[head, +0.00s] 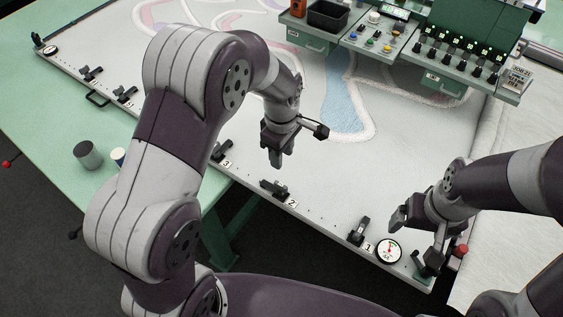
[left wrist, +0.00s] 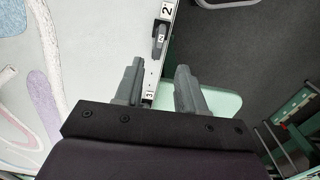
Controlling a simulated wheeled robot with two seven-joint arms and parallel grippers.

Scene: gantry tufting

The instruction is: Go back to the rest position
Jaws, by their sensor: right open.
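My left gripper (head: 274,158) hangs over the white cloth, inside the near frame edge between clamps 3 and 2. In the left wrist view its two fingers (left wrist: 160,75) stand apart with nothing between them. My right gripper (head: 418,232) is at the near right corner of the frame, close to the round dial gauge (head: 389,251). Its fingers are apart, and I see nothing held. The stretched cloth (head: 300,110) carries pink and blue tufted shapes. Clamp 2 (head: 273,188) and clamp 1 (head: 359,231) sit on the near rail; clamp 2 also shows in the left wrist view (left wrist: 160,40).
A green control console (head: 455,50) with knobs and a black bin (head: 328,15) stands over the far side. A grey cup (head: 87,155) and a smaller white-topped one (head: 118,157) are on the green table at left. A red knob (head: 461,251) sits at the near right corner. Dark floor lies in front.

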